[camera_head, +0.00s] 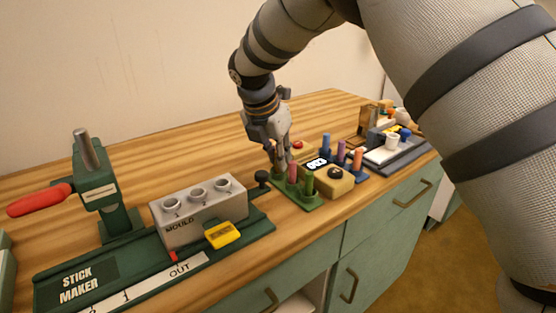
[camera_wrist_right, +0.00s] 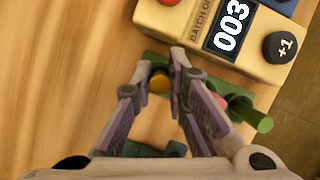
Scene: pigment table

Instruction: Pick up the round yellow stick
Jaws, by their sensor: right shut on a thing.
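The round yellow stick (camera_wrist_right: 159,81) shows its round end in the right wrist view, between the fingertips of my right gripper (camera_wrist_right: 160,76). The gripper is shut on it. In the head view my right gripper (camera_head: 280,160) points down at the far left end of a small green rack (camera_head: 297,200), and its fingers hide the yellow stick. I cannot tell whether the stick is still in the rack. A red stick (camera_head: 292,173) and a green stick (camera_head: 309,184) stand upright in the rack beside the fingers. My left gripper is out of view.
A yellow counter box (camera_head: 337,186) reading 003 stands close to the rack. Blue, purple and orange sticks (camera_head: 358,160) stand behind it. The grey mould block (camera_head: 205,215) and green stick maker (camera_head: 95,190) are at left. Free wooden tabletop (camera_head: 200,160) lies behind the mould.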

